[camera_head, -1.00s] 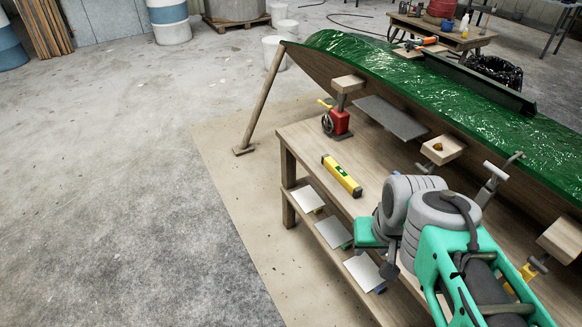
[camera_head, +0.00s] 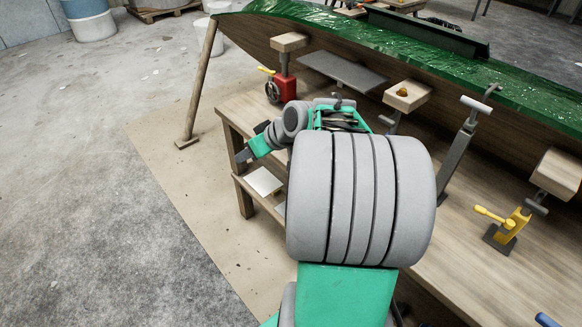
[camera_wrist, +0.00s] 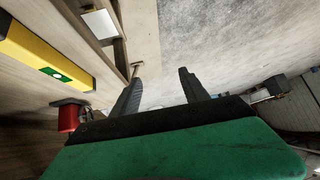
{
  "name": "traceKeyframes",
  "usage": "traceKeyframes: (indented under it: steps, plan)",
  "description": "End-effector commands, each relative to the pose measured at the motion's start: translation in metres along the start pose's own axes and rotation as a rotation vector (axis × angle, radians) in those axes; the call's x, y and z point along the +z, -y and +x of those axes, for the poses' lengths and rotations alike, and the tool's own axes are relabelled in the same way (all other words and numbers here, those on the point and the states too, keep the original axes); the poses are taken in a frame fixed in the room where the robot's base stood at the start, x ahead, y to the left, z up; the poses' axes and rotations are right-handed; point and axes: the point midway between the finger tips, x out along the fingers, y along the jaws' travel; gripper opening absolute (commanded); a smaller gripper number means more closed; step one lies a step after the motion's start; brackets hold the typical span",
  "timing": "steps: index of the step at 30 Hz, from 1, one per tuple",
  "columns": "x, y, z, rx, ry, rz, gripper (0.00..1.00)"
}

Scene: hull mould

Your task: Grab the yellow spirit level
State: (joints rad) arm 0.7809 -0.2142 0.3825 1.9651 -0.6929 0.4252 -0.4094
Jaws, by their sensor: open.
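The yellow spirit level (camera_wrist: 45,55) lies on the wooden bench in the wrist view, at the upper left, with a green and white mark on its face. In the head view it is hidden behind my arm. My gripper (camera_wrist: 160,80) shows two dark fingers spread apart in the wrist view, with nothing between them. The level is off to the left of the fingers, not touching them. In the head view my gripper (camera_head: 247,157) is at the left edge of the bench, partly seen beside my arm.
A red jack (camera_head: 281,88) stands on the bench (camera_head: 232,108) under the green boat hull (camera_head: 330,25). A grey post clamp (camera_head: 455,150) and a yellow clamp (camera_head: 507,232) stand at the right. White sheets (camera_head: 264,181) lie on the lower shelf. A wooden prop (camera_head: 200,85) leans at the left, with open floor beyond.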

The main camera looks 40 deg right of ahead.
Motion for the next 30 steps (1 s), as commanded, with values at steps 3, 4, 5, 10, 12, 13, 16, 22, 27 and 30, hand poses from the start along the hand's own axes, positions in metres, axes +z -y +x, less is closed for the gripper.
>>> traceKeyframes:
  steps: [3,4,5,10,12,13,16,22,27,30]
  plan:
    - [0.051,-0.106,0.025,0.055,-0.217,0.020,0.53]
    - [0.057,-0.124,0.021,0.069,-0.264,0.017,0.53]
    - [0.061,-0.138,0.016,0.084,-0.303,0.013,0.53]
    - [0.073,-0.176,-0.003,0.132,-0.417,0.004,0.53]
    - [0.070,-0.180,0.000,0.135,-0.426,0.002,0.53]
    - [0.068,-0.180,0.004,0.135,-0.427,0.001,0.53]
    - [0.063,-0.182,0.016,0.134,-0.424,0.001,0.53]
    - [0.051,-0.190,0.049,0.134,-0.422,0.003,0.53]
    - [0.043,-0.193,0.062,0.137,-0.422,0.005,0.53]
    - [0.042,-0.193,0.062,0.138,-0.422,0.005,0.53]
